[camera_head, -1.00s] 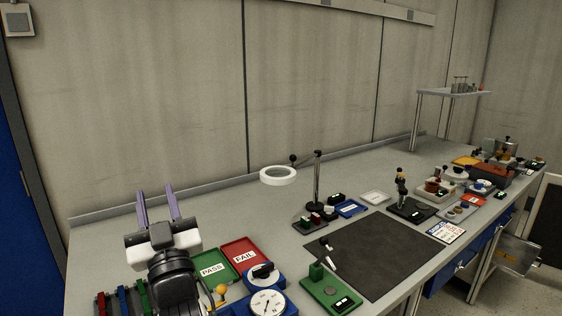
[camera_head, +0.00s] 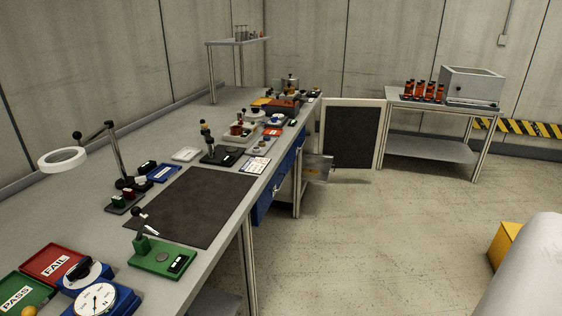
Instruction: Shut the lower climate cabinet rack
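My gripper is out of the picture. Nothing in view can be surely told as the climate cabinet or its lower rack. A metal shelf-like piece (camera_head: 318,166) juts out low beyond the bench's blue drawers, and it may be an extended rack. A dark panel in a pale frame (camera_head: 351,133) stands upright just behind and right of it, possibly an open door. The inside of whatever they belong to is hidden by the bench.
The long workbench (camera_head: 185,262) runs along the left, with blue drawers (camera_head: 277,188) on its front. A side table (camera_head: 432,149) with orange-black items and a grey box (camera_head: 473,86) stands at the back right. A yellow block (camera_head: 504,243) is at lower right. The middle floor is clear.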

